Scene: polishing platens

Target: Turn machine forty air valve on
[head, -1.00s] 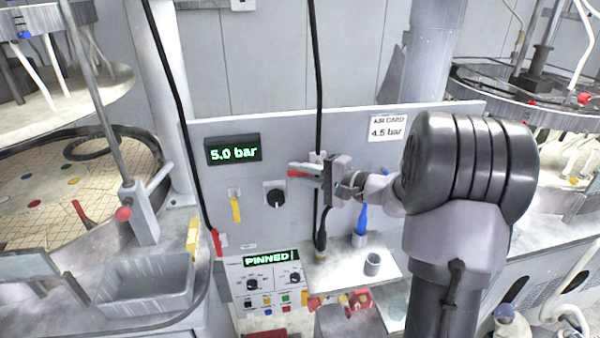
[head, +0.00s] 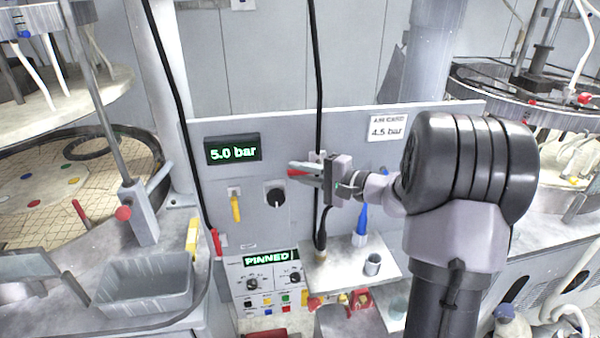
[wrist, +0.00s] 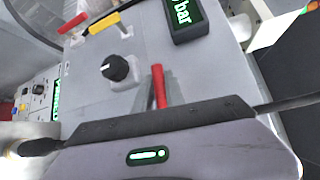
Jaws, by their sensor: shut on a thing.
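A red handle (head: 297,173) lies level at the fingertips of my gripper (head: 304,170), in front of the grey panel. It also shows in the wrist view (wrist: 159,88), between the fingers. My gripper is shut on this handle. A white fitting (head: 317,157) on the panel is partly hidden behind my gripper, and I cannot tell how the handle joins it. A lit display (head: 233,151) at the panel's upper left reads 5.0 bar. A card (head: 388,128) at the upper right gives 4.5 bar.
A black knob (head: 275,196) and a yellow lever (head: 236,208) are left of my gripper. A red lever (head: 216,241) is lower left. A control box (head: 268,285) shows PINNED. A small shelf (head: 345,268) carries a grey cup (head: 372,265). A black hose (head: 319,80) hangs behind my gripper.

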